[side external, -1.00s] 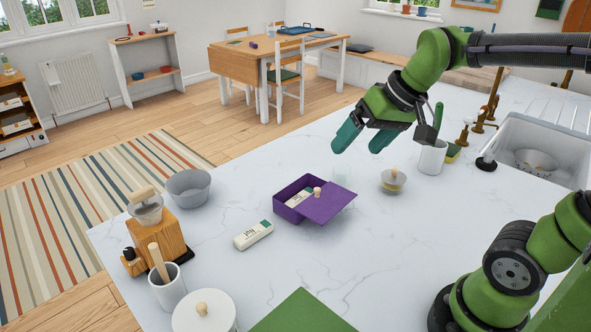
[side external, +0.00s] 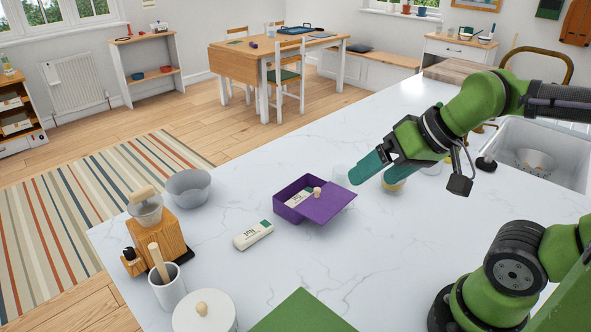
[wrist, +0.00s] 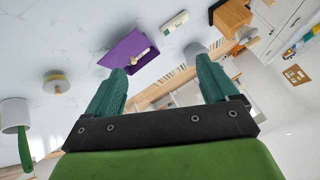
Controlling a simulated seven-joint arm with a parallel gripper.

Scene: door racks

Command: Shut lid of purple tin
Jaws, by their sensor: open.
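The purple tin (side external: 281,199) stands on the white counter, partly open.
A white and green block (side external: 253,235) lies left of the tin. A clear glass (side external: 341,174) stands near the fingertips. A grey bowl (side external: 188,187) is farther left. The counter in front of the tin is clear.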

